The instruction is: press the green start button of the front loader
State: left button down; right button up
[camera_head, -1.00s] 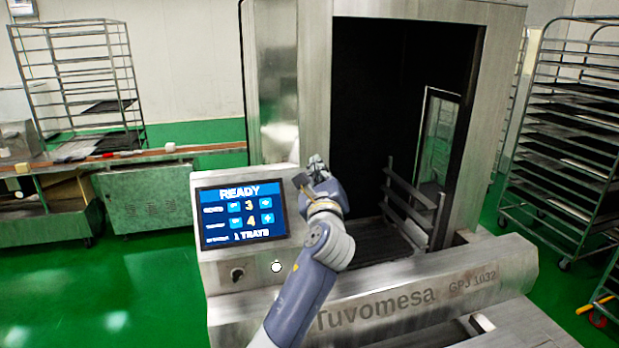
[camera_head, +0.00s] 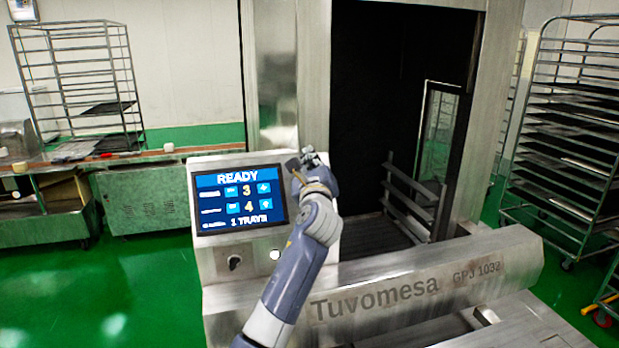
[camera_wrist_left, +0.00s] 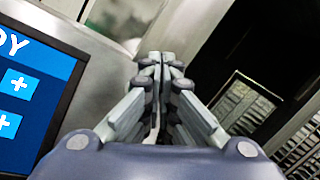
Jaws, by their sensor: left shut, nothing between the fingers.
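The front loader (camera_head: 395,296) is a grey steel machine marked "Tuvomesa GPJ 1032", with a tall dark opening. Its control panel carries a screen (camera_head: 240,207) reading READY, with 3, 4 and 1 TRAYS. Below the screen are a dark knob (camera_head: 234,262) and a small round button (camera_head: 275,254) that looks white; I see no green on it. My left gripper (camera_head: 306,160) is shut and empty, beside the screen's upper right corner and above the button. In the left wrist view its closed fingertips (camera_wrist_left: 160,60) show right of the screen (camera_wrist_left: 28,90); the button is not seen there.
A wire rack (camera_head: 78,85) and a green cabinet (camera_head: 143,198) stand at the left. A tall rack of dark trays (camera_head: 572,130) stands at the right. Metal rails (camera_head: 408,205) sit inside the opening, right of my arm. Green floor is clear at the left.

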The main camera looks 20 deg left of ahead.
pick_arm(q)
jog(key=shift+w+a+f, duration=0.5)
jog(key=shift+w, duration=0.15)
pick_arm(e)
jog(key=shift+s+a+f, duration=0.3)
jog(key=shift+s+f, duration=0.05)
jog(key=shift+s, duration=0.25)
jog(key=shift+w+d, duration=0.15)
jog(key=shift+d, duration=0.15)
pick_arm(q)
jog(key=shift+w+a+f, duration=0.1)
jog(key=shift+w+a+f, duration=0.1)
jog(key=shift+w, duration=0.05)
pick_arm(e)
jog(key=shift+r, duration=0.1)
jog(key=shift+a, duration=0.15)
dwell(0.4)
